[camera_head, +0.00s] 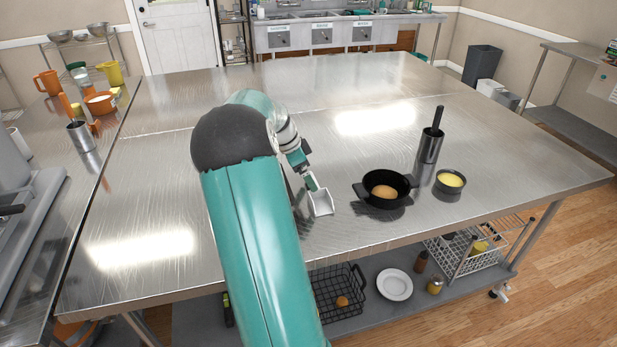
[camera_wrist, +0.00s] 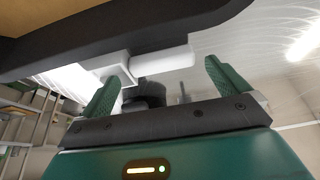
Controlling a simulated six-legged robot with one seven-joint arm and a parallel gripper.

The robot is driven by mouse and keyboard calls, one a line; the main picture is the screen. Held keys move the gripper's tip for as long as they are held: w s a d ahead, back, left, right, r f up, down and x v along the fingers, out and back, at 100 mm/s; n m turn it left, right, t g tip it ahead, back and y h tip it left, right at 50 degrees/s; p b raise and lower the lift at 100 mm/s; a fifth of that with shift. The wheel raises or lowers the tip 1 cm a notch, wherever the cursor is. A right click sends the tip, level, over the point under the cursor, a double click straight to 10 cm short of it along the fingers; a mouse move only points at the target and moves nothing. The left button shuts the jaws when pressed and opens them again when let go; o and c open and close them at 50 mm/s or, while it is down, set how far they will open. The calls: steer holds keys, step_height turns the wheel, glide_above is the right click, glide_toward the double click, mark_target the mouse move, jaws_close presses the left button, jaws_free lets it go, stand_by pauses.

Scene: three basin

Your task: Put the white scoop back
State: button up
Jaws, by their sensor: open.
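The white scoop (camera_head: 320,203) is at the front middle of the steel table, left of the black pot, in the head view. In the wrist view its white handle (camera_wrist: 163,61) shows just beyond the fingers, with a white part at its left end by the left finger. My gripper (camera_head: 313,184) is at the scoop, close above the table. In the wrist view my gripper (camera_wrist: 165,88) has its two green fingers spread wide. I cannot tell whether a finger touches the scoop.
A black pot (camera_head: 372,194) with a brown round thing inside stands right of the scoop. A steel cylinder (camera_head: 428,150) holding a dark-handled utensil and a small bowl (camera_head: 449,185) of yellow content stand farther right. The table's far middle is clear. A wire basket (camera_head: 338,298) is on the shelf below.

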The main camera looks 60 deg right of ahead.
steer(key=v, duration=0.9)
steer(key=w+a+r+n+t, duration=0.2)
steer(key=a+n, duration=0.2)
steer(key=a, duration=0.5)
steer(key=w+a+r+n+t+y, duration=0.1)
steer(key=a+r+n, duration=0.25)
steer(key=a, duration=0.65)
steer(key=w+a+r+n+t, duration=0.2)
steer(key=a+n, duration=0.3)
steer(key=a, duration=0.4)
steer(key=s+a+n+t, duration=0.1)
steer(key=s+a+n, duration=0.2)
steer(key=a, duration=0.4)
steer(key=s+a+f+n+t+y, duration=0.1)
steer(key=s+a+n, duration=0.3)
steer(key=a+n, duration=0.2)
steer(key=s+a+f+n+t+y, duration=0.1)
steer(key=s+a+n, duration=0.3)
steer(key=a, duration=0.6)
steer(key=shift+s+n+t, duration=0.2)
steer(key=shift+n+t, duration=0.2)
steer(key=shift+n, duration=0.35)
steer(key=shift+a+f, duration=0.1)
steer(key=shift+a, duration=0.05)
